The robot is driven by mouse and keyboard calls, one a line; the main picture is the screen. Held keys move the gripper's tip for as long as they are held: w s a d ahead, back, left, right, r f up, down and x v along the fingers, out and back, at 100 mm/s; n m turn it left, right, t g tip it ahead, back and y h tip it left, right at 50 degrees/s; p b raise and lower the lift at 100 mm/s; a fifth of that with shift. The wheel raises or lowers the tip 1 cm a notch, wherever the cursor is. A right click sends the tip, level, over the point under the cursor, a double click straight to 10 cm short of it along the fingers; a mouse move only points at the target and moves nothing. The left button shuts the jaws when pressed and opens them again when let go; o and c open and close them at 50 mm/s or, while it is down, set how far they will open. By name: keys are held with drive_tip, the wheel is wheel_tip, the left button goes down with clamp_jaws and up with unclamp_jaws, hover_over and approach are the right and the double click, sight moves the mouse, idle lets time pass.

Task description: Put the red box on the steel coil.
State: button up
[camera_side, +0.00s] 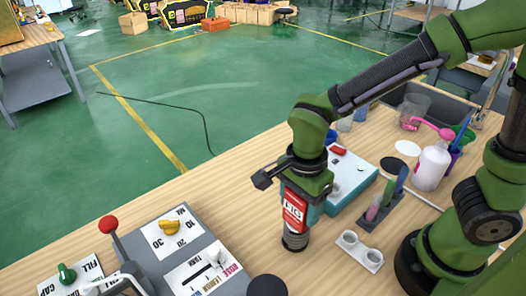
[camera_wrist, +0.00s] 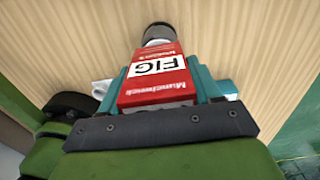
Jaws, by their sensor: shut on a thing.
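The red box (camera_side: 293,211) has a white label reading "FIG" and is upright between the teal fingers of my gripper (camera_side: 297,203). In the wrist view the box (camera_wrist: 152,85) lies between the two teal fingers of my gripper (camera_wrist: 164,72), which are closed against its sides. The steel coil (camera_side: 295,241) is a dark, short ribbed cylinder on the wooden table, right below the box. It also shows in the wrist view (camera_wrist: 158,33), just beyond the box's far end. I cannot tell whether the box's bottom touches the coil.
A grey control panel (camera_side: 205,258) with knobs and a red-topped lever (camera_side: 108,225) stands to the left. A blue box-shaped device (camera_side: 350,180) is behind my gripper. A rack of vials (camera_side: 380,205), a white two-hole holder (camera_side: 359,251) and a white bottle (camera_side: 432,165) stand to the right.

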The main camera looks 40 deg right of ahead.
drive_tip(key=shift+f, duration=0.15)
drive_tip(key=o, duration=1.1)
wheel_tip(320, 180, up, 11)
drive_tip(key=shift+r, duration=0.15)
drive_tip(key=shift+d+r, duration=0.2)
drive_tip(key=shift+r, duration=0.35)
drive_tip(key=s+d+r+n+t+y, duration=0.2)
drive_tip(key=d+n+t, duration=0.5)
drive_tip(key=d+n, duration=0.5)
drive_tip(key=shift+s+d+r+n, duration=0.2)
drive_tip(key=shift+n, duration=0.8)
